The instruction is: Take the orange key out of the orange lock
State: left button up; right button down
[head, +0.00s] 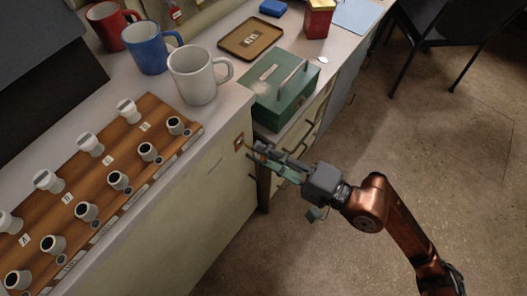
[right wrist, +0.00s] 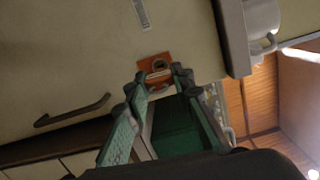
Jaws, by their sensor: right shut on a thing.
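The orange lock (head: 239,143) is a small orange plate on the pale cabinet front, just below the counter edge. It also shows in the right wrist view (right wrist: 148,63), straight ahead of the fingertips. My right gripper (head: 258,151) is at the lock, with its green-padded fingers (right wrist: 154,80) pointing at the plate. It is shut on the orange key (right wrist: 159,75), a small orange piece between the fingertips, right in front of the lock. The fingers partly hide the key, and I cannot tell how far it sits in the lock. My left gripper is not in view.
A green cash box (head: 285,92) stands on a lower surface beside the lock's cabinet. White (head: 198,75), blue (head: 150,48) and red (head: 108,25) mugs stand on the counter by a wooden board (head: 150,110) with several white and dark knobs. A dark drawer handle (right wrist: 72,111) is near the lock.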

jog(key=shift+s+d, duration=0.1)
dwell(0.3)
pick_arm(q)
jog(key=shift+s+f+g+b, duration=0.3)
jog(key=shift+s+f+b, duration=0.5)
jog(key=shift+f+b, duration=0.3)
pick_arm(e)
jog(key=shift+s+v, duration=0.25)
jog(key=shift+v, duration=2.7)
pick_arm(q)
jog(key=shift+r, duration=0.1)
